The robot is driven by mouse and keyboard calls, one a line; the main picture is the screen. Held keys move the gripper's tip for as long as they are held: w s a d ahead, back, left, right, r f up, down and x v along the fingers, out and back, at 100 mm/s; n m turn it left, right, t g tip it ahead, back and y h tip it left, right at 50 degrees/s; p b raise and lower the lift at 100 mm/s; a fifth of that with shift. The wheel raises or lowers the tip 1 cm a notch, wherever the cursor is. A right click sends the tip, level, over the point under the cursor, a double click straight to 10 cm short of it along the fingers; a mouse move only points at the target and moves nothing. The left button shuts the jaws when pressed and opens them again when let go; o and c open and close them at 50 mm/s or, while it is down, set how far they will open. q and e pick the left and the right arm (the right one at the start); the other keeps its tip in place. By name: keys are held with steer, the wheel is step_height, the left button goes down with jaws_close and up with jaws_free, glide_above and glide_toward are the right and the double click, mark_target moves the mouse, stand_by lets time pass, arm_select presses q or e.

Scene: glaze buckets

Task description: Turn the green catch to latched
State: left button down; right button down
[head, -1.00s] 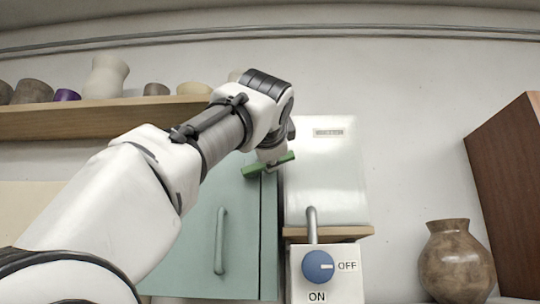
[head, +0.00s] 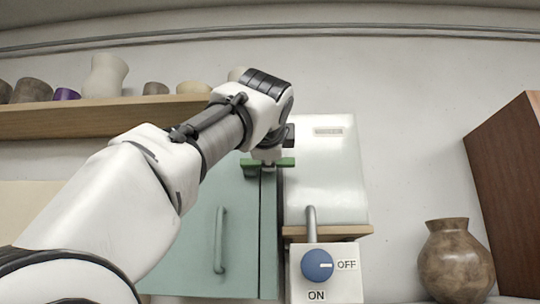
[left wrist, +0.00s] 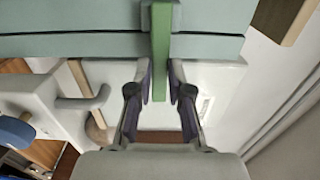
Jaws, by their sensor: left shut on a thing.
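The green catch (head: 286,162) is a bar at the top right corner of the pale green cabinet door (head: 190,240). It lies level, across the door's right edge, with its right end over the white box beside it. My left gripper (head: 268,158) is shut on the catch and hides its middle. In the left wrist view the catch (left wrist: 161,45) runs between the two dark fingers of my left gripper (left wrist: 160,90). The door looks closed. My right gripper is in no view.
A white box (head: 325,190) stands right of the cabinet. Below it is a switch panel with a blue knob (head: 317,265). A shelf (head: 100,119) with pots is at the upper left. A brown vase (head: 456,265) and a brown cabinet (head: 510,190) stand at the right.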

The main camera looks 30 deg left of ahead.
arm_select(q)
steer(key=shift+s+a+r, duration=0.1)
steer(key=shift+r, duration=0.2)
steer(key=c, duration=1.2)
jaws_free()
steer(key=shift+o, duration=0.6)
steer(key=shift+w+a+f, duration=0.3)
steer(key=shift+w, duration=0.05)
